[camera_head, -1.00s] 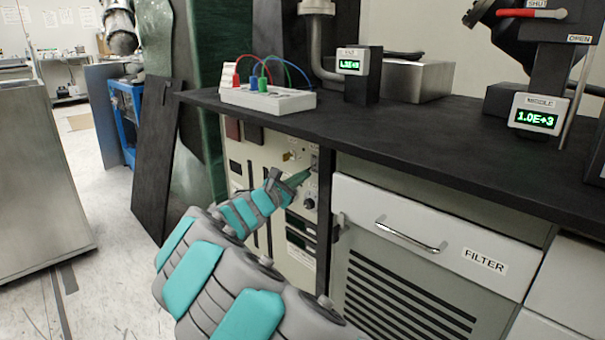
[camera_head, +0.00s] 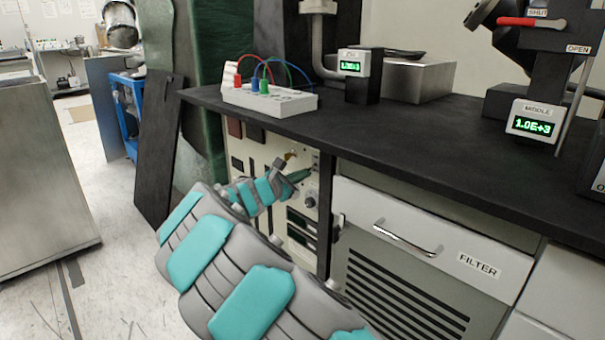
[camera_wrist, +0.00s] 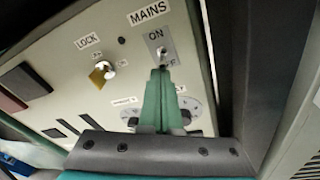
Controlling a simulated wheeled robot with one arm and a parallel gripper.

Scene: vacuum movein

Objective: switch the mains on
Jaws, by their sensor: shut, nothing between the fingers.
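The mains switch (camera_wrist: 161,51) is a small toggle on a grey plate, under a "MAINS" label on the cream panel (camera_wrist: 60,75) in the wrist view. "ON" is printed above it; the lettering below is partly hidden by my fingers. I cannot tell which way the toggle points. My gripper (camera_wrist: 158,74) is shut and empty, its green fingertips just below the toggle; I cannot tell if they touch it. In the head view my gripper (camera_head: 304,174) is close to the panel's upper right, under the bench top.
A lock with a brass-coloured piece (camera_wrist: 101,74) is left of the switch. A dark upright edge (camera_wrist: 225,50) is close on the right. The black bench top (camera_head: 400,140) overhangs the panel. The filter drawer (camera_head: 430,230) is to the right. A dial (camera_head: 310,201) is below the gripper.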

